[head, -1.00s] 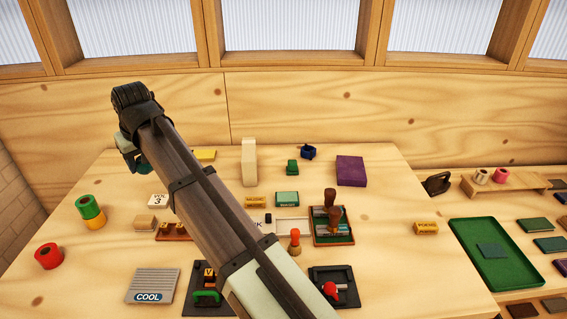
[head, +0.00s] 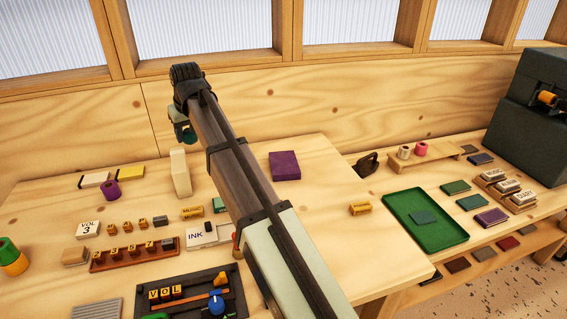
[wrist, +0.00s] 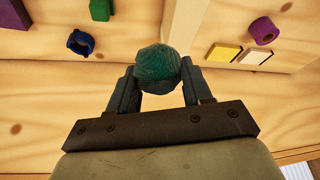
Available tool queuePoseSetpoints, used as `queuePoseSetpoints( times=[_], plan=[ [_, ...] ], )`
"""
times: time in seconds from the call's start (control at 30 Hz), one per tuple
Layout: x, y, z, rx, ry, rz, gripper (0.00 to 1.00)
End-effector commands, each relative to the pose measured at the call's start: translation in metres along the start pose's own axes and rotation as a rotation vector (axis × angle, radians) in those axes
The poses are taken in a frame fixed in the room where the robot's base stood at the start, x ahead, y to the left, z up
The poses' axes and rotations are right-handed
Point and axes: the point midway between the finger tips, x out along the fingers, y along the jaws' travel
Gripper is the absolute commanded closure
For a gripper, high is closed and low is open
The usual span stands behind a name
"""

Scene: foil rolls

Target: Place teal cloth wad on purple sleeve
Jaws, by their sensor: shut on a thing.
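My gripper (wrist: 156,92) is shut on the teal cloth wad (wrist: 158,65), a round ribbed ball between its two fingertips. In the head view my gripper (head: 183,128) is raised near the back wall, above the pale upright block, with the wad (head: 187,137) partly hidden. A flat purple block (head: 285,166) lies at the back right of the table, right of my arm; it also shows at the wrist view's top left (wrist: 12,15). A purple hollow roll (head: 110,191) stands at the left; it also shows in the wrist view (wrist: 264,30). I cannot tell which is the sleeve.
The pale upright block (head: 180,173) stands below my gripper. A blue ring (wrist: 82,42) and a green block (wrist: 101,10) lie between it and the purple block. White (head: 95,179) and yellow (head: 130,172) pads lie by the roll. Table around the purple block is clear.

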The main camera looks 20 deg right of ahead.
Motion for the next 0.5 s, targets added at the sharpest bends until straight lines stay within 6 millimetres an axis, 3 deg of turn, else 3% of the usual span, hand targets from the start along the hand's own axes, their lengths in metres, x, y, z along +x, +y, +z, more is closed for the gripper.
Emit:
queuePoseSetpoints(
  times=[0.1, 0.5],
  plan=[
    [-0.001, 0.046, 0.003, 0.048, 0.000, 0.020, 0.79],
    [-0.013, 0.189, 0.029, 0.199, 0.001, 0.082, 0.79]
  ],
)
